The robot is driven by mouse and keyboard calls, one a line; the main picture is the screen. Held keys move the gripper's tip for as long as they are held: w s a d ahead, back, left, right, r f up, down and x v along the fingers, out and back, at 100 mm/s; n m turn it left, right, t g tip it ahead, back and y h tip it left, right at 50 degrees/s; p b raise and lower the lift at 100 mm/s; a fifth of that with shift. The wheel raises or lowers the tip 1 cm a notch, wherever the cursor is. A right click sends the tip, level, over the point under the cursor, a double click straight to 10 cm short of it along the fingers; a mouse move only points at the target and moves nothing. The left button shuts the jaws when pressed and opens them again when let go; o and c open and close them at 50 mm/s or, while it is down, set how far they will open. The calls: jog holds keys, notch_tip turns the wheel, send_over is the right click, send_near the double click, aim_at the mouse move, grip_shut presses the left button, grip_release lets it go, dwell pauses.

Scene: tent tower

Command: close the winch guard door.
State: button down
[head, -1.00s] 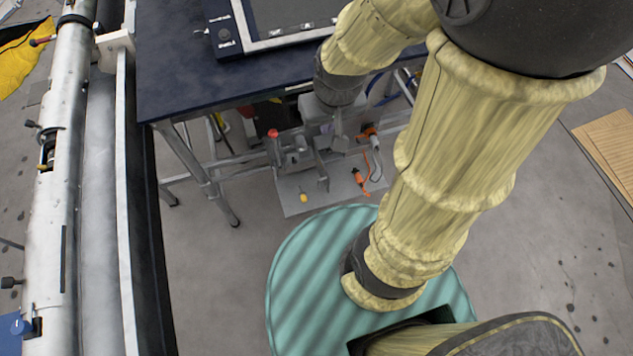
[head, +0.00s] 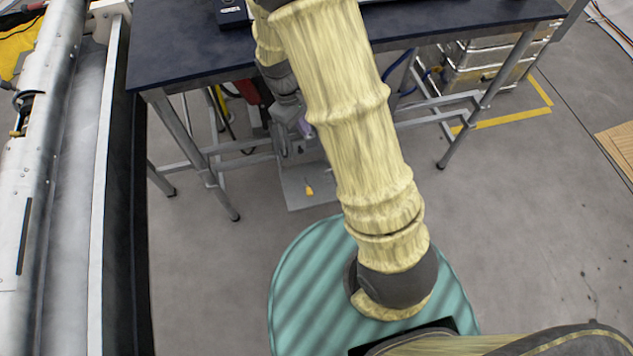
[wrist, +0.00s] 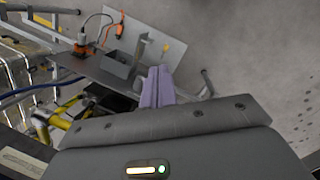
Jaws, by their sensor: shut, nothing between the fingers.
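In the head view a light grey flat panel (head: 300,190) with a yellow tag (head: 309,190) shows low beneath the dark table; the panel also shows in the wrist view (wrist: 188,28). It may be the winch guard door, but I cannot tell for certain. My gripper (wrist: 158,85), with lilac fingers, is shut and empty, in front of these parts. In the head view my arm hides most of the gripper and the machinery.
The dark blue table (head: 180,62) stands over the machinery on metal legs (head: 190,140). Metal cases (head: 490,65) stand at the back right.

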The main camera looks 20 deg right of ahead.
jog(key=w+a+f+n+h+b, duration=0.2)
jog(key=f+n+b, duration=0.1)
jog(key=f, duration=0.6)
jog(key=w+a+f+n+h+b, duration=0.2)
jog(key=f+n+b, duration=0.1)
jog(key=f, duration=0.6)
jog(key=w+a+f+n+h+b, duration=0.1)
jog(key=f+b, duration=0.4)
jog(key=f, duration=0.5)
jog(key=a+n+h, duration=0.1)
jog(key=n, duration=0.1)
jog(key=shift+w+a+n+h, duration=0.25)
jog(key=shift+w+n+h, duration=0.05)
jog(key=shift+w+h, duration=0.1)
jog(key=shift+f, duration=0.15)
jog(key=d+r+b+x, duration=0.2)
jog(key=x, duration=1)
jog(key=shift+s+d+f, duration=0.2)
jog(key=shift+f, duration=0.15)
